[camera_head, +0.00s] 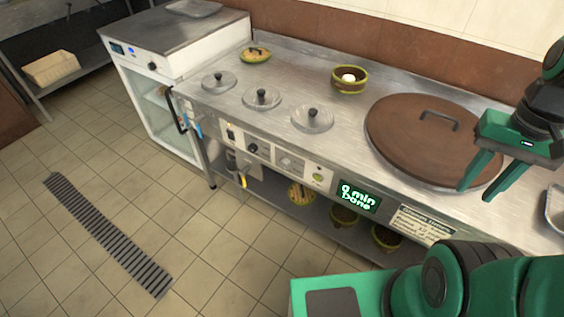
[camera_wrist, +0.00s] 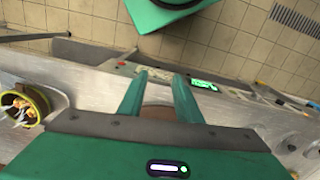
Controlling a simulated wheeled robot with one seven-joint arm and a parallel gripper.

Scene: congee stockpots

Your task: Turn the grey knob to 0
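My gripper (camera_head: 476,192) is at the right of the head view, above the right edge of the large brown lid (camera_head: 425,130) on the counter. Its two green fingers are apart with nothing between them; they also show apart in the wrist view (camera_wrist: 159,78). A dark grey knob (camera_head: 252,148) sits on the counter's front control panel (camera_head: 285,160), well to the left of my gripper. It is too small to read its pointer or marks. In the wrist view I cannot make out the knob clearly.
A lit green display (camera_head: 358,197) reads "0 min Done". Three small lidded wells (camera_head: 262,98), a bowl (camera_head: 349,79) and a round item (camera_head: 255,54) are on the counter. A white cabinet (camera_head: 160,80) stands at its left end. The tiled floor in front is mostly clear.

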